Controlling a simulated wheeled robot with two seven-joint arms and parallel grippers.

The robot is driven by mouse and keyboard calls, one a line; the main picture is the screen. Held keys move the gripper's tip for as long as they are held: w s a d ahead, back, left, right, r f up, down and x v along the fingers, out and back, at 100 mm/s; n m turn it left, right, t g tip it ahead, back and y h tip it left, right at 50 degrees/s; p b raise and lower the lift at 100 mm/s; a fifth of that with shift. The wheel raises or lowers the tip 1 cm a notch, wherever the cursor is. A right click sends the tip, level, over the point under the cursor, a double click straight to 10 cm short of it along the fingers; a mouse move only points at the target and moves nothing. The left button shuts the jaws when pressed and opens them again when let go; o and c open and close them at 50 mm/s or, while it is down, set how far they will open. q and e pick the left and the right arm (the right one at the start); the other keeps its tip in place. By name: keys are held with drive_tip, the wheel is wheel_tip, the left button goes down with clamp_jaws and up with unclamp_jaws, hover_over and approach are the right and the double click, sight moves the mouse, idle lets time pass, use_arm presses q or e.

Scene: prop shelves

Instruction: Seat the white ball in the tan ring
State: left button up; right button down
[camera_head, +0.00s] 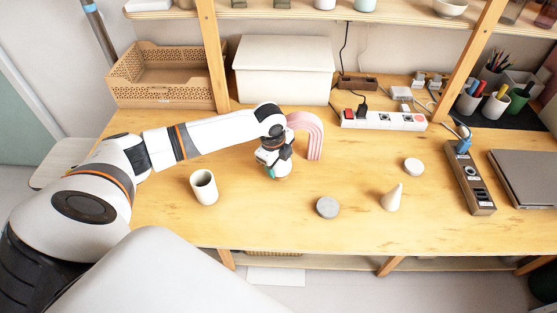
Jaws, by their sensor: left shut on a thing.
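My left gripper (277,173) points down at the middle of the table, just in front of the pink arch. It is shut on a small pale thing low between its fingers, which I take to be the white ball. The gripper hides most of it. I cannot make out the tan ring clearly; it may be hidden under the gripper. I cannot tell whether the ball touches anything below. My right gripper is not in view.
A pink arch (314,137) stands close behind my left gripper. A white cup (204,187) stands to the left. A grey disc (327,208), a white cone (392,199) and a white disc (413,166) are to the right. A power strip (384,121) lies behind. The front middle is clear.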

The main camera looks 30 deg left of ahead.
use_arm(q)
drive_tip(key=o, duration=1.1)
drive_tip(key=r, duration=0.4)
drive_tip(key=s+r, duration=0.1)
drive_tip(key=r, duration=0.2)
drive_tip(key=s+r, duration=0.1)
drive_tip(key=r, duration=0.3)
drive_tip(key=shift+s+r, duration=0.15)
drive_tip(key=shift+r, duration=0.2)
